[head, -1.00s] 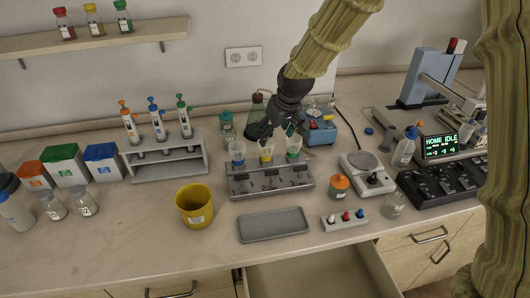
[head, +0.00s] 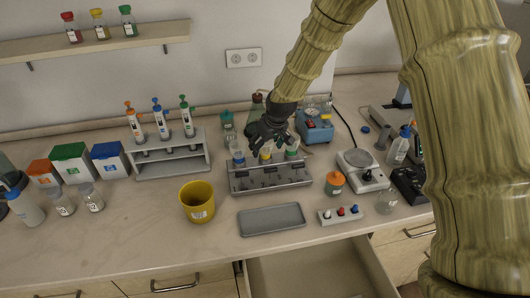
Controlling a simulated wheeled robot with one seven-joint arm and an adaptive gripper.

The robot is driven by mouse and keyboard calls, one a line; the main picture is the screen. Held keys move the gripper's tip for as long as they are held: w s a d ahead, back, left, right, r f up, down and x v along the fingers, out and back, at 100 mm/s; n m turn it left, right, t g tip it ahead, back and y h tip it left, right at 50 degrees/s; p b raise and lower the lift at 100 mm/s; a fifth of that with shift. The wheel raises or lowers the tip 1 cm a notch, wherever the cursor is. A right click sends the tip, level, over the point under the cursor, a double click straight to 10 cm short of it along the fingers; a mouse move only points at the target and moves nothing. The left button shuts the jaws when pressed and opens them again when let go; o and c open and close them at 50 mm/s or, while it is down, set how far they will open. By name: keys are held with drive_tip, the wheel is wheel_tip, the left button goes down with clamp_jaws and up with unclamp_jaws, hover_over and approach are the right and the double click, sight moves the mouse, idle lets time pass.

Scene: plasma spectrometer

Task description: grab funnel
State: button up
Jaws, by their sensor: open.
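A grey rack (head: 270,179) in the middle of the bench holds three clear cups that look like funnels. My gripper (head: 262,141) is open and points down at the back of the rack, over or just behind the middle funnel. Its fingers partly hide the tops of the left and middle funnels. I cannot tell whether it touches any of them.
A yellow beaker (head: 197,202) and a grey tray (head: 271,220) stand in front. A pipette stand (head: 172,162) is to the left. An orange-lidded jar (head: 334,183), a balance (head: 363,171) and a blue device (head: 314,126) are to the right. An open drawer (head: 320,272) juts out below.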

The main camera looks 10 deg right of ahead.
drive_tip(key=shift+s+r, duration=0.15)
drive_tip(key=shift+s, duration=0.15)
drive_tip(key=shift+w, duration=0.15)
drive_tip(key=shift+c, duration=1.4)
drive_tip(key=shift+f, duration=0.2)
drive_tip(key=c, duration=0.4)
drive_tip(key=shift+r, duration=0.15)
drive_tip(key=c, duration=0.4)
drive_tip(key=shift+c, duration=0.2)
